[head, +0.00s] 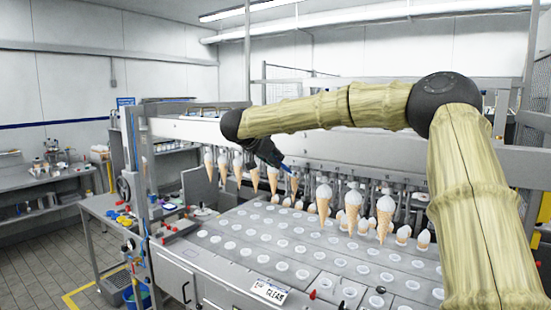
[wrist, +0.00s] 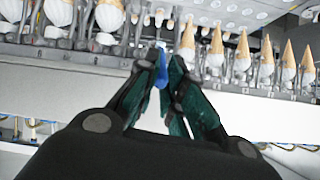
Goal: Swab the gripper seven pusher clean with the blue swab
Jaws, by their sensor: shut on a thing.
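My gripper (head: 276,160) reaches over the machine from the right, at the row of cone grippers. In the wrist view its dark green fingers (wrist: 162,72) are shut on the blue swab (wrist: 160,76). The swab also shows in the head view (head: 283,166), pointing down and right toward the row. In the wrist view its tip is close to the row of holders, beside a cone (wrist: 187,42); I cannot tell whether it touches anything. I cannot tell which holder is gripper seven, and its pusher is not clearly visible.
Several ice cream cones (head: 324,200) hang in the row on both sides of my gripper. The perforated metal deck (head: 230,222) lies below, with a label (head: 268,291) at its front edge. A side table (head: 105,208) with small coloured items stands left. Metal beams run across the machine.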

